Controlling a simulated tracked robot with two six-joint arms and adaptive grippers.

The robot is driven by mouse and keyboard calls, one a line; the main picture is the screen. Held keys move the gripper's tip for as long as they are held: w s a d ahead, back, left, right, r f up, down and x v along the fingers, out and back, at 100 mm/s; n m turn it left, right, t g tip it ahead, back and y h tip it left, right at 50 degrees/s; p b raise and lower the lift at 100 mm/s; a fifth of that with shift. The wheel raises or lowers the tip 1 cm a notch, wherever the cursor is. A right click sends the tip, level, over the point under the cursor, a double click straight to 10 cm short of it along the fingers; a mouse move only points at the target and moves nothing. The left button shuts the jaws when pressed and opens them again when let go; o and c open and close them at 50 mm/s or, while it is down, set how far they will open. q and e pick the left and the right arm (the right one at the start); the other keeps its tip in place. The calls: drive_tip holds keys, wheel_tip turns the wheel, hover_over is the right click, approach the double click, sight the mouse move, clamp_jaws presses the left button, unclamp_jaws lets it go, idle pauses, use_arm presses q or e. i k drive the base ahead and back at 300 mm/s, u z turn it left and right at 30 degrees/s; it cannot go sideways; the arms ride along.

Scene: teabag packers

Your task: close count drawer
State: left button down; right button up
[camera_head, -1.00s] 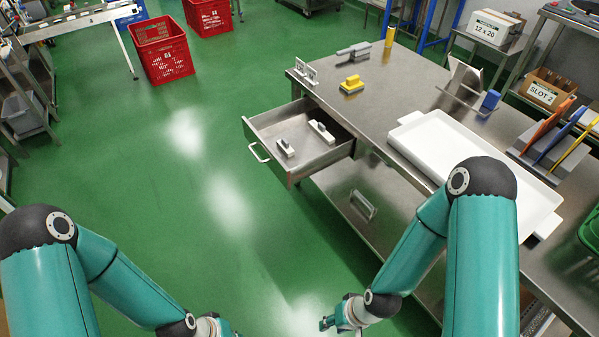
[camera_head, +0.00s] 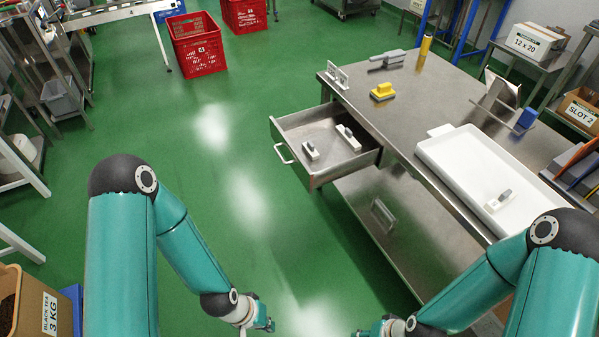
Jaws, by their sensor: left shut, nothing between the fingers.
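The count drawer (camera_head: 325,172) is pulled out of the left side of the steel table (camera_head: 440,115). Its white handle (camera_head: 284,153) faces left. Two small white-and-grey stamp-like items (camera_head: 311,150) (camera_head: 348,138) lie inside it. My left gripper (camera_head: 268,324) is low at the bottom centre, over the floor, apart from the drawer and shut with nothing in it. My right gripper (camera_head: 362,333) is at the bottom edge, mostly cut off, so its fingers do not show clearly.
A white tray (camera_head: 455,165) holding a small item lies on the table. A yellow-handled item (camera_head: 383,92) stands near the table's back left. Red crates (camera_head: 198,45) stand on the floor at the back. Green floor left of the drawer is clear. A tea carton (camera_head: 38,300) is at lower left.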

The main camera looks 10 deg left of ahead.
sight(337, 160)
drive_tip(key=z, duration=0.05)
drive_tip(key=i, duration=0.95)
drive_tip(key=u, duration=0.1)
